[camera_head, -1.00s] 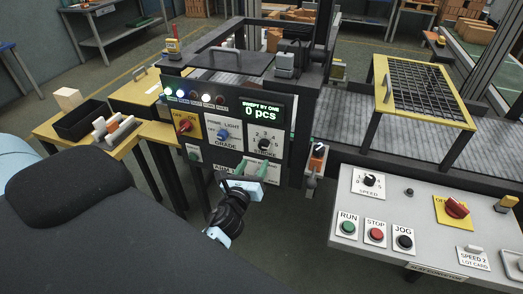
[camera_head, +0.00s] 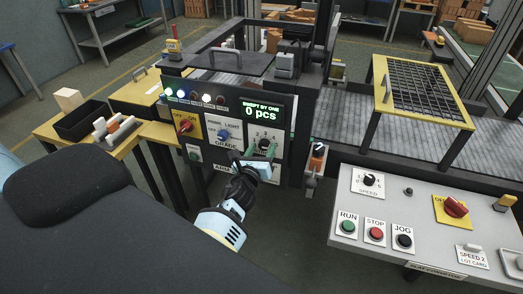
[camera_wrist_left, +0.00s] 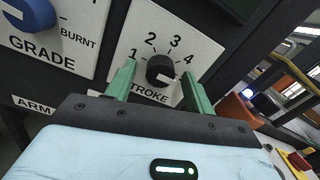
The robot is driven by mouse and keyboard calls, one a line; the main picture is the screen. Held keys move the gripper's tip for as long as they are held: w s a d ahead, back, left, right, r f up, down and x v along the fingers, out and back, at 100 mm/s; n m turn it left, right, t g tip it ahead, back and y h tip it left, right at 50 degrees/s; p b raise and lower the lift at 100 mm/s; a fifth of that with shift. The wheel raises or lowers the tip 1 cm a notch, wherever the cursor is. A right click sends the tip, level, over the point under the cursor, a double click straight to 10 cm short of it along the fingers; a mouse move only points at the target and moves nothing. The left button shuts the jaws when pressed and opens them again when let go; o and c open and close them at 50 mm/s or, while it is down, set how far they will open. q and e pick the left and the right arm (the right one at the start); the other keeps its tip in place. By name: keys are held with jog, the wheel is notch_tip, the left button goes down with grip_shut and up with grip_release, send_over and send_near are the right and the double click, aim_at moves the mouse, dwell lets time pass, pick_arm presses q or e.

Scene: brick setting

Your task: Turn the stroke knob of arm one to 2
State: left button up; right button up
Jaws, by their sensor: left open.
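The stroke knob (camera_wrist_left: 160,69) is a black round knob on a white plate marked 1 to 4. It also shows on the front panel in the head view (camera_head: 264,144). I cannot tell which number it points at. My left gripper (camera_wrist_left: 157,72) is open, with one green finger on each side of the knob. The fingertips are close to the plate, and I cannot tell whether they touch the knob. In the head view my left gripper (camera_head: 262,152) is in front of the lower part of the stroke plate. My right gripper is not in view.
The blue grade knob (camera_head: 223,135) is left of the stroke plate, with a red switch (camera_head: 185,127) farther left. A display (camera_head: 262,108) above reads 0 pcs. A grey console (camera_head: 350,238) stands at front right.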

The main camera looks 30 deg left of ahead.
pick_arm(q)
jog(key=c, duration=1)
jog(key=shift+o, duration=0.2)
